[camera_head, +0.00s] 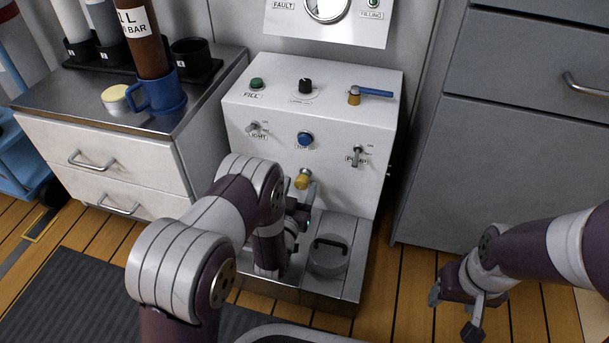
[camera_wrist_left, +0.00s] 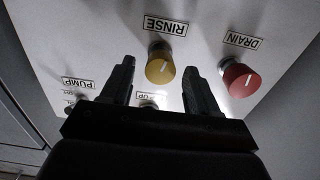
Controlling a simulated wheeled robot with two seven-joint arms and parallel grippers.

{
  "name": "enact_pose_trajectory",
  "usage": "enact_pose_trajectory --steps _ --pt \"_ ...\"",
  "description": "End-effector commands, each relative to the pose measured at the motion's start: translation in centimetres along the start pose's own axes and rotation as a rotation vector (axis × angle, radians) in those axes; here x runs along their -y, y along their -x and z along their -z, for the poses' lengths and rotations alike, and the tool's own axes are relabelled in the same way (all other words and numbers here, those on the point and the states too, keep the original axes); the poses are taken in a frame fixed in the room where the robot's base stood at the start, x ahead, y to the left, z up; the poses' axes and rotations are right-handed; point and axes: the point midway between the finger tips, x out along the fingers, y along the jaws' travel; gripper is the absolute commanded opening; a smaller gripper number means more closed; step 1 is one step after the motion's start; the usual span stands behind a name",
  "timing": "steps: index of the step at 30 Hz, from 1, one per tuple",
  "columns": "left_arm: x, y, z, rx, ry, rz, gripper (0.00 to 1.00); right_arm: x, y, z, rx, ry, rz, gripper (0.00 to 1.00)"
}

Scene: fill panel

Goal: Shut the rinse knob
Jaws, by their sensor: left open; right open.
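The rinse knob (camera_head: 302,180) is a yellow round knob low on the sloped white panel. In the left wrist view the knob (camera_wrist_left: 160,66) sits under the RINSE label and carries a short white mark on its face. My left gripper (camera_head: 300,203) is open just in front of and below the knob. In the wrist view its fingers lie on either side of the knob's line of sight, with no clear contact. My right gripper (camera_head: 453,314) is open and empty, low at the right over the floor.
A red drain knob (camera_wrist_left: 240,79) is beside the rinse knob, hidden by my arm in the head view. A blue button (camera_head: 305,139), a pump switch (camera_head: 357,156) and a blue-handled valve (camera_head: 372,92) are higher up.

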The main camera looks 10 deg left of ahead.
Motion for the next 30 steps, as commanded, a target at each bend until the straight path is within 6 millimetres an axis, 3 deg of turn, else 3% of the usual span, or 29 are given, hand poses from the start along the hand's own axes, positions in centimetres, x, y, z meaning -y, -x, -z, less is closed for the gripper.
enact_pose_trajectory --steps 9,14,15,23,30 --pt "0.0 0.1 0.0 0.0 0.0 0.0 0.6 0.0 0.0 0.0 0.0 0.0 0.0 0.6" --pt "0.0 0.1 0.0 0.0 0.0 0.0 0.08 0.0 0.0 0.0 0.0 0.0 0.0 0.6" --pt "0.0 0.1 0.0 0.0 0.0 0.0 0.04 0.0 0.0 0.0 0.0 0.0 0.0 0.6" --pt "0.0 0.1 0.1 0.0 -0.02 0.0 0.04 0.0 0.2 0.0 0.0 0.0 0.0 0.6" --pt "0.0 0.1 0.3 0.001 -0.137 0.0 0.05 0.0 1.3 0.1 0.0 0.0 0.0 0.6"
